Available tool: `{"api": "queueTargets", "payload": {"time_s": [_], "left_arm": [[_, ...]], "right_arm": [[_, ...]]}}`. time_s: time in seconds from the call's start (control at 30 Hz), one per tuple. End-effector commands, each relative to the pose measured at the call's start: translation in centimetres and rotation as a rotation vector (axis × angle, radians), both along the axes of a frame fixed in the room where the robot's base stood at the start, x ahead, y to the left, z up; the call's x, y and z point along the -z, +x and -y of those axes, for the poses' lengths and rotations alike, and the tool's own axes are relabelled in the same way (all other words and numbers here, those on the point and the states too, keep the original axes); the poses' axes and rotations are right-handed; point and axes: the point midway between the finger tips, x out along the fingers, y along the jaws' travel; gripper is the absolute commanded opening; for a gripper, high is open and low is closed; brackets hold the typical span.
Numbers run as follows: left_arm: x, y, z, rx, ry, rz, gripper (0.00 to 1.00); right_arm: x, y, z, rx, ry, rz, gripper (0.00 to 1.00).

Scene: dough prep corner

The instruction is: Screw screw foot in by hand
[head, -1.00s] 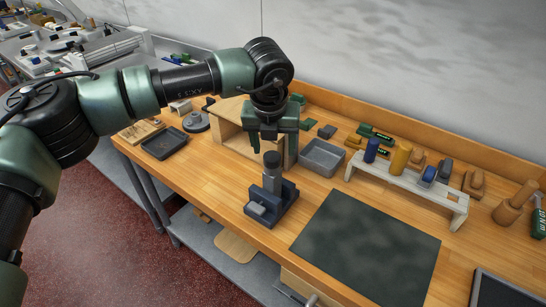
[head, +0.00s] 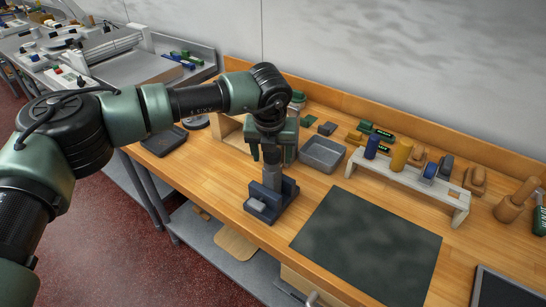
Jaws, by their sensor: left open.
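A dark grey upright cylinder (head: 272,178), which looks like the screw foot, stands in a blue-grey block fixture (head: 262,212) on the wooden bench. I cannot tell where the foot ends and its seat begins. My left gripper (head: 272,154) points down over the cylinder with its green fingers open. The cylinder's top is between the fingers and partly hidden by the gripper; I cannot tell whether the fingers touch it. My right gripper is not in view.
A dark green mat (head: 368,243) lies right of the fixture. A grey tray (head: 322,154) and a white rack (head: 407,183) with several coloured pieces stand behind. A wooden box (head: 230,132) is partly hidden behind my left arm. The bench's front edge is close to the fixture.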

Motion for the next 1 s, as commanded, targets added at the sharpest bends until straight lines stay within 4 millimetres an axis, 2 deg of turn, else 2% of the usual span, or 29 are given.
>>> {"api": "queueTargets", "payload": {"time_s": [0.1, 0.3, 0.33, 0.47, 0.7, 0.8, 1.0], "left_arm": [[0.0, 0.0, 0.0, 0.0, 0.0, 0.0, 0.62], [0.0, 0.0, 0.0, 0.001, 0.0, 0.0, 0.06], [0.0, 0.0, 0.0, 0.001, 0.0, 0.0, 0.0], [0.1, 0.0, 0.0, 0.018, -0.001, 0.0, 0.0], [0.3, 0.0, 0.0, 0.204, -0.003, 0.001, 0.0], [0.1, 0.0, 0.0, 0.267, -0.001, 0.001, 0.0], [0.0, 0.0, 0.1, 0.285, 0.0, 0.001, 0.0]], "right_arm": [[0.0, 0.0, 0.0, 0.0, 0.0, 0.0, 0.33], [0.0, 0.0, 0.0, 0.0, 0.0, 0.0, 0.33], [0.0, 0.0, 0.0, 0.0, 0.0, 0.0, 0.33], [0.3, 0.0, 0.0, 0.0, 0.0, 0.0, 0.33], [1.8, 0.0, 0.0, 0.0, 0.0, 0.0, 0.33], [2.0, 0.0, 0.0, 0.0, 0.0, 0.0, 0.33], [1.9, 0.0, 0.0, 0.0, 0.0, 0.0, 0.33]]}}
